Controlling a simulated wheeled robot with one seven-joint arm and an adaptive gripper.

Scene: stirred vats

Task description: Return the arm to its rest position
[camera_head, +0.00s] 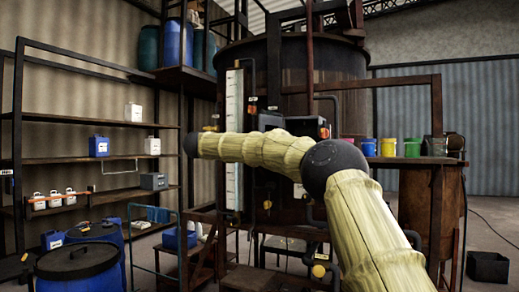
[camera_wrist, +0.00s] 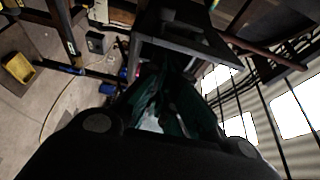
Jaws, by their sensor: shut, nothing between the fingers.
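My arm, in a pale yellow ribbed sleeve, rises from the lower right of the head view to a dark round joint and then runs left across the front of a large vat (camera_head: 345,65). Its far end is a dark rounded joint beside a white level gauge (camera_head: 234,135); anything beyond that end is hidden. In the wrist view, my gripper (camera_wrist: 166,95) shows as a dark body with two round knuckles along the bottom.
A shelf rack (camera_head: 95,121) with jugs stands at left, above a blue drum (camera_head: 78,272). Coloured buckets (camera_head: 388,147) stand right of my arm. A black crate (camera_head: 488,268) sits on open floor at right. The wrist view shows a yellow container (camera_wrist: 19,70).

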